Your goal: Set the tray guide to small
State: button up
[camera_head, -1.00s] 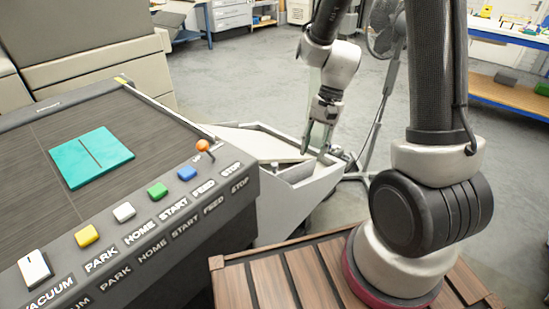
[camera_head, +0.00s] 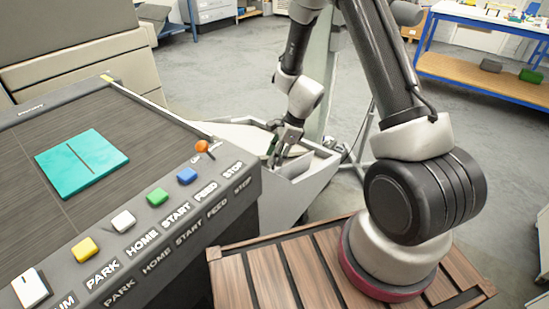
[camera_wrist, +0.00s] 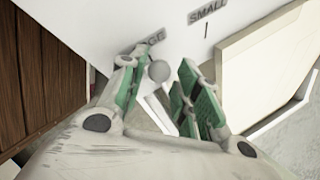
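In the wrist view a grey round knob (camera_wrist: 159,70) stands out from a white panel (camera_wrist: 110,22). The word SMALL (camera_wrist: 207,12) with a tick mark is printed on the panel to the right of the knob. A second label ending in GE (camera_wrist: 154,38) is close to the knob, its start hidden by a finger. My gripper (camera_wrist: 163,75) is open, its green-padded fingers on either side of the knob; whether they touch it I cannot tell. In the head view my gripper (camera_head: 276,154) is down at the white tray (camera_head: 322,182) beside the machine.
The machine (camera_head: 110,120) carries a teal block (camera_head: 82,163), coloured buttons and an orange-knobbed lever (camera_head: 203,147) on its near right corner, close to my gripper. A cream panel (camera_wrist: 265,60) fills the right of the wrist view. A blue-framed bench (camera_head: 470,60) stands far back right.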

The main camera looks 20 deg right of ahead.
jog(key=shift+a+f, duration=0.25)
jog(key=shift+f, duration=0.4)
grip_shut()
jog(key=w+a, duration=0.1)
jog(key=w, duration=0.1)
jog(key=w+a, duration=0.2)
jog(key=w, duration=0.1)
jog(key=w+a, duration=0.2)
jog(key=shift+w+a+r, duration=0.1)
jog(key=shift+w+a, duration=0.1)
jog(key=shift+w, duration=0.2)
grip_release()
jog(key=shift+a, duration=0.1)
